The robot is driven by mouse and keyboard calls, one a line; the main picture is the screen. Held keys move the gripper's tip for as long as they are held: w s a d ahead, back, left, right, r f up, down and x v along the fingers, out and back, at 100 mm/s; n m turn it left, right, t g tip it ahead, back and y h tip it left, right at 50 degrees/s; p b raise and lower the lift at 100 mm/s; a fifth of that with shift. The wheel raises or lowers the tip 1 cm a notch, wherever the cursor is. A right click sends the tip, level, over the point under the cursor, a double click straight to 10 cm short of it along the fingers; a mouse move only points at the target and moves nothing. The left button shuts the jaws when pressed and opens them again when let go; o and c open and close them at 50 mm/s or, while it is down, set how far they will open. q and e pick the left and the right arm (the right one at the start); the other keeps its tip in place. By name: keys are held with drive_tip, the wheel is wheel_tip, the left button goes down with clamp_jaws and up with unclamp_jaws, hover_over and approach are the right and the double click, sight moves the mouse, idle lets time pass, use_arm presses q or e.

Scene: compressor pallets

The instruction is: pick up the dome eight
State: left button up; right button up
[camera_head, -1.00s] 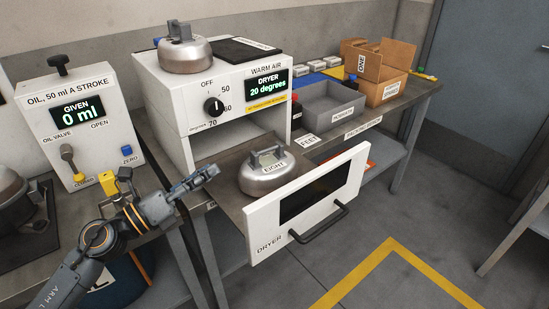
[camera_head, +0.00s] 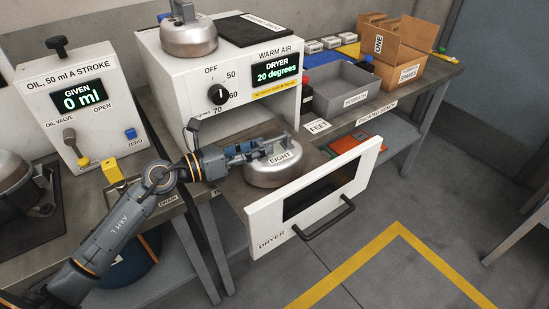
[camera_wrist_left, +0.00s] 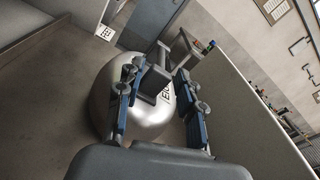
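Dome eight (camera_head: 270,178) is a silvery metal dome with a grey handle and a label reading EIGHT. It sits on the pulled-out dryer drawer (camera_head: 232,190) behind the white drawer front. My left gripper (camera_head: 262,148) reaches in from the left, over the dome at handle height. In the left wrist view its two fingers (camera_wrist_left: 158,95) are spread, with the handle (camera_wrist_left: 160,76) between them and the dome (camera_wrist_left: 105,92) below. The gripper looks open; whether a finger touches the handle I cannot tell. My right gripper is out of view.
The white dryer (camera_head: 225,95) stands close behind the gripper, with another dome (camera_head: 188,38) on top. The drawer front (camera_head: 318,195) rises at the right of dome eight. The oil dispenser (camera_head: 75,105) is at left. The grey bin (camera_head: 345,90) and cardboard boxes (camera_head: 390,50) stand farther right.

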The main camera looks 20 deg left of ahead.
sight(274, 139)
use_arm(q)
drive_tip(key=x, duration=0.1)
drive_tip(key=p+x, duration=0.1)
drive_tip(key=x, duration=0.2)
drive_tip(key=shift+w+r, duration=0.15)
drive_tip(key=shift+r, duration=0.25)
drive_tip(key=shift+w+d, duration=0.15)
drive_tip(key=shift+w, duration=0.05)
drive_tip(key=shift+f, duration=0.1)
drive_tip(key=c, duration=0.7)
clamp_jaws()
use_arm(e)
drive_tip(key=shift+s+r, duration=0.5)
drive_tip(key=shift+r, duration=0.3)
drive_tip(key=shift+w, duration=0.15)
